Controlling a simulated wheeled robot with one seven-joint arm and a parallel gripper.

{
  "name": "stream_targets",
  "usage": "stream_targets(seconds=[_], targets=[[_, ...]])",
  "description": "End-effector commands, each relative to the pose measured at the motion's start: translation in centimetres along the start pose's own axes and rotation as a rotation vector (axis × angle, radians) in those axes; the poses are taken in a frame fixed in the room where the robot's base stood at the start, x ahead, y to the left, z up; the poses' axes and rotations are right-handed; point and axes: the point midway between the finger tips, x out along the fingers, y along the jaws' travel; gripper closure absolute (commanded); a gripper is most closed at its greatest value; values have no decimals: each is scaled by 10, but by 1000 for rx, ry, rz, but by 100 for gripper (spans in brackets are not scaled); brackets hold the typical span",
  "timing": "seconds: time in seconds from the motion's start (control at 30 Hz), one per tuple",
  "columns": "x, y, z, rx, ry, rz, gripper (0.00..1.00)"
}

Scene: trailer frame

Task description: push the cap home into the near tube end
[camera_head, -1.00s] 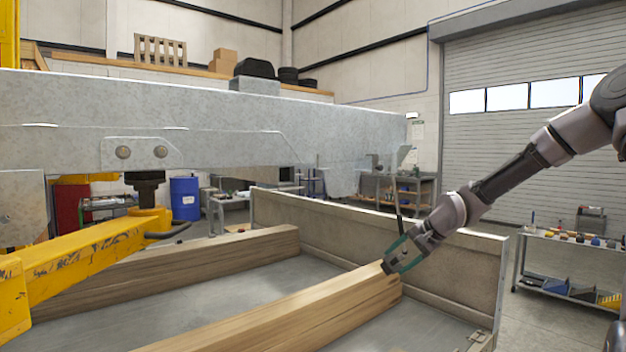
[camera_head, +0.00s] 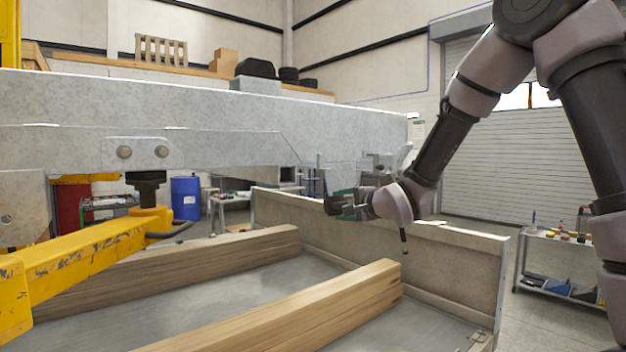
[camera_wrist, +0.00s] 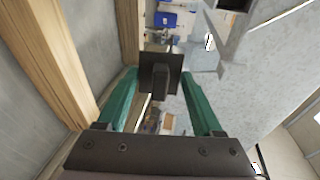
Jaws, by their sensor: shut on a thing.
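My gripper (camera_head: 345,204) is shut on a dark square cap (camera_wrist: 175,60), held by its block-shaped back between the green fingers in the wrist view. In the head view the gripper points left, below the right part of the grey galvanised frame beam (camera_head: 230,112). The cap (camera_head: 331,206) shows dark at the fingertips, in open air and apart from the frame. A dark opening (camera_wrist: 236,4) lies at the top edge of the wrist view, beside grey metal; I cannot tell whether it is the near tube end.
A yellow jack arm (camera_head: 80,255) stands at the left under the frame. A tool cart (camera_head: 560,260) stands at the right.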

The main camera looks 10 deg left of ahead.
Motion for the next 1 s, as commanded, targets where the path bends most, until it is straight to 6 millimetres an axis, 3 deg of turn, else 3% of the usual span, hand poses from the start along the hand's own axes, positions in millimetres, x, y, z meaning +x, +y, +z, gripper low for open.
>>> stream_targets(seconds=[0.03, 0.1, 0.3, 0.47, 1.0], targets=[[-2, -19, 24, -7, -25, -48, 100], [-7, -38, 44, -9, -49, -99, 100], [-19, -70, 85, -14, -124, -180, 100], [-19, -78, 95, -14, -146, -196, 100], [19, -84, 100, -15, -145, -194, 100]])
